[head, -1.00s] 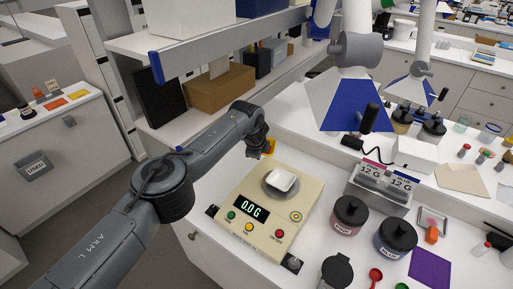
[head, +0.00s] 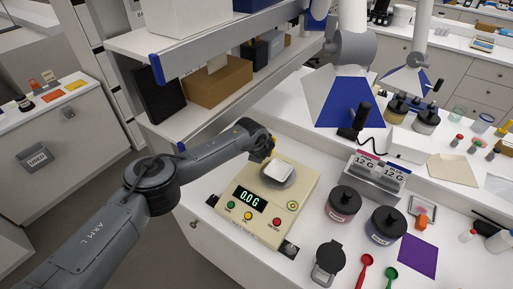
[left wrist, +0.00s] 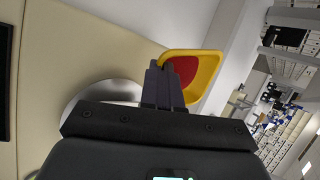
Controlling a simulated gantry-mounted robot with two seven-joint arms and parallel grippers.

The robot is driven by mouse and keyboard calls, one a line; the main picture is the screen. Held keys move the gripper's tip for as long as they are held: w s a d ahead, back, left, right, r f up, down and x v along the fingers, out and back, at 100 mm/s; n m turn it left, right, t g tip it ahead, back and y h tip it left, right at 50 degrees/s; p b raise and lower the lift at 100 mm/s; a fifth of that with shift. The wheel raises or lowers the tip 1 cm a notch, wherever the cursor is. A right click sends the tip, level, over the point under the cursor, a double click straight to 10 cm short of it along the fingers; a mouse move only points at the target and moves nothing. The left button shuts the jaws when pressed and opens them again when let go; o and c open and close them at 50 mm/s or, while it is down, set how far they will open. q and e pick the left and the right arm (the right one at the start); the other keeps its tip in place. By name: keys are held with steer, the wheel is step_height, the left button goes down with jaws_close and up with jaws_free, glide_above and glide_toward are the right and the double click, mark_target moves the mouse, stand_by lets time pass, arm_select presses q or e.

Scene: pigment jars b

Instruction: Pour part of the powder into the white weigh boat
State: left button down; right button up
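The white weigh boat (head: 277,170) sits on the round grey pan of the cream scale (head: 303,183), whose display reads 0.0 G. My left gripper (head: 269,148) is beside the boat, at its upper-left edge in the head view. In the left wrist view, my left gripper's dark fingers (left wrist: 163,88) are closed together on a yellow scoop (left wrist: 209,72) with red powder (left wrist: 181,70) in it. In the head view only a bit of yellow shows at the fingertips. The grey pan (left wrist: 85,98) is partly behind the gripper in the left wrist view. My right gripper is out of view.
Two black-lidded jars, one pinkish (head: 342,206) and one blue (head: 385,227), stand right of the scale. A red scoop (head: 366,262), a green scoop (head: 389,277) and a purple sheet (head: 418,256) lie nearby. A shelf (head: 215,107) overhangs behind the arm.

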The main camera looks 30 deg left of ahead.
arm_select(q)
steer(key=shift+s+d+r+t+y+p, duration=0.3)
steer(key=shift+s+d+t+y+p, duration=0.3)
steer(key=shift+p, duration=0.65)
steer(key=shift+s+d+r+m+y+p, duration=0.15)
steer(key=shift+d+m+y+p, duration=0.15)
steer(key=shift+d+y+p, duration=0.25)
steer(key=shift+s+d+t+y, duration=0.2)
steer(key=shift+d+t+y, duration=0.2)
steer(key=shift+t+y, duration=0.1)
steer(key=shift+s+d+r+m+t+y+b, duration=0.1)
steer(key=shift+d+m+t+y+b, duration=0.1)
steer(key=shift+t+y+b, duration=0.35)
steer(key=shift+d+r+m+t+y+b, duration=0.1)
steer(key=shift+m+t+y+b, duration=0.15)
steer(key=shift+b, duration=0.4)
steer(key=shift+r, duration=0.1)
